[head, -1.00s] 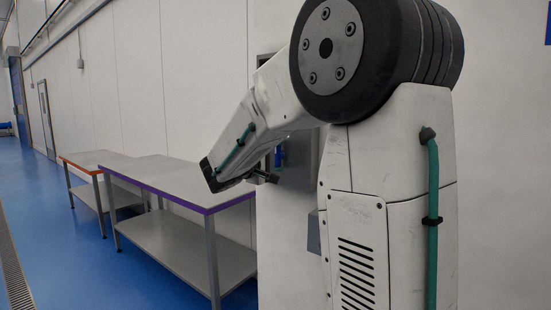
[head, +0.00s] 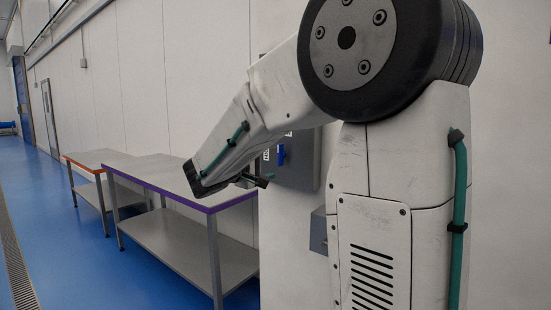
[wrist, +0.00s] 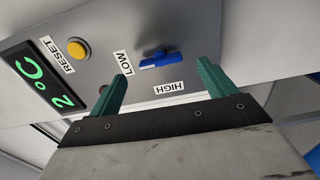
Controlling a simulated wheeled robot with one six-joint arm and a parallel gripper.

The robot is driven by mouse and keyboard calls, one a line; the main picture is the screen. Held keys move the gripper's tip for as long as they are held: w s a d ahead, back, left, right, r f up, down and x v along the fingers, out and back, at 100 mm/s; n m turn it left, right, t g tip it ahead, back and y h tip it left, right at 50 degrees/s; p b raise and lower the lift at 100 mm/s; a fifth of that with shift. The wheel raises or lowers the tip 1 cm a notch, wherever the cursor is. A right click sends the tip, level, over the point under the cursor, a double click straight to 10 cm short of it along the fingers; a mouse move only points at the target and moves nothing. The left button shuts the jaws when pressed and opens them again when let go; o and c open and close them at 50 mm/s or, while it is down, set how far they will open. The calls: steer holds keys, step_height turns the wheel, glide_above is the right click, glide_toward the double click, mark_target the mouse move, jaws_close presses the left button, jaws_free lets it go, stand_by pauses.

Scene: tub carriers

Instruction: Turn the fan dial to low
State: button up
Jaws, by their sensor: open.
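The blue fan dial (wrist: 160,60) is on a grey panel in the wrist view, between my two green fingers in the picture. A LOW label (wrist: 123,62) is left of it and a HIGH label (wrist: 168,87) is below it. The dial's long handle lies nearly sideways; I cannot tell which end is its pointer. My gripper (wrist: 163,72) is open and empty, with the dial beyond its fingertips. In the head view the dial (head: 281,155) shows on the wall box, and my gripper (head: 259,181) is in front of it, lower left.
A yellow reset button (wrist: 77,48) and a green-lit display (wrist: 44,87) share the panel. The grey box (head: 305,170) is on a white wall. A purple-edged table (head: 180,183) and an orange-edged table (head: 95,160) stand along the wall. Blue floor is clear at left.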

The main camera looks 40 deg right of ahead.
steer(key=a, duration=0.2)
steer(key=shift+s+a, duration=0.2)
steer(key=shift+a, duration=0.2)
steer(key=s+a+f+g+y, duration=0.45)
steer(key=s+f+y, duration=0.25)
steer(key=s+f, duration=0.5)
steer(key=s+a+f+m+t+y, duration=0.1)
steer(key=s+a+f+t+y, duration=0.2)
steer(key=s+a+y, duration=0.7)
steer(key=shift+s+a+f+y, duration=0.5)
steer(key=shift+s+a, duration=1.85)
steer(key=shift+a, duration=1.9)
